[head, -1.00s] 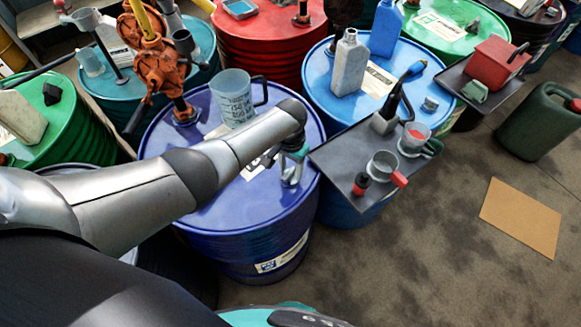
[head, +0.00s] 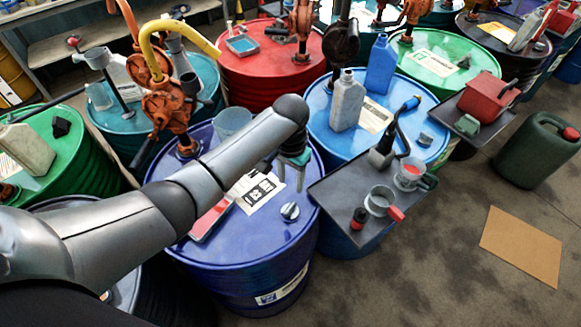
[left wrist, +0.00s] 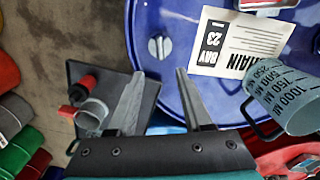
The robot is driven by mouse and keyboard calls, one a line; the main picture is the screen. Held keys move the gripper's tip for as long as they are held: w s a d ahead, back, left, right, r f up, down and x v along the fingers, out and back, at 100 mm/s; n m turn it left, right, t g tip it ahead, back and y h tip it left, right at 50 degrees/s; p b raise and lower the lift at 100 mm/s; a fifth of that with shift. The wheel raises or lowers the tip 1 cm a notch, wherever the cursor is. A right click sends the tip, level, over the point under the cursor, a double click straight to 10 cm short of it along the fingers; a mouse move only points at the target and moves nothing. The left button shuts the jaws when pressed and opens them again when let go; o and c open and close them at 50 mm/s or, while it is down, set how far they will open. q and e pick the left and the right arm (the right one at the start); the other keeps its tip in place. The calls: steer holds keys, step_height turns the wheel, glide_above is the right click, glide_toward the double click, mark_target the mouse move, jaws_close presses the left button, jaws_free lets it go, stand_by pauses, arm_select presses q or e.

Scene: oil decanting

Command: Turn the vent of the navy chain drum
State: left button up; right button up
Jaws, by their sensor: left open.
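The navy chain drum (head: 245,275) stands in the middle of the head view. Its silver vent knob (head: 289,211) is on the top near the right front edge. The left wrist view shows the same vent (left wrist: 160,46) as a round cap with a raised grip bar, beside a white label reading CHAIN, BAY 23 (left wrist: 240,45). My left gripper (head: 291,186) is above the drum top, open and empty. In the left wrist view its fingers (left wrist: 160,72) are apart, and the vent lies just beyond the tips, uncovered. My right gripper is not in view.
A clear measuring jug (head: 232,122) and a red-edged flat device (head: 212,218) sit on the drum top. An orange pump (head: 168,108) rises behind. A dark tray (head: 335,203) with small cups adjoins the drum's right side. Blue drum (head: 325,105) stands behind right.

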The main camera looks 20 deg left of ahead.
arm_select(q)
steer(key=shift+r, duration=1.65)
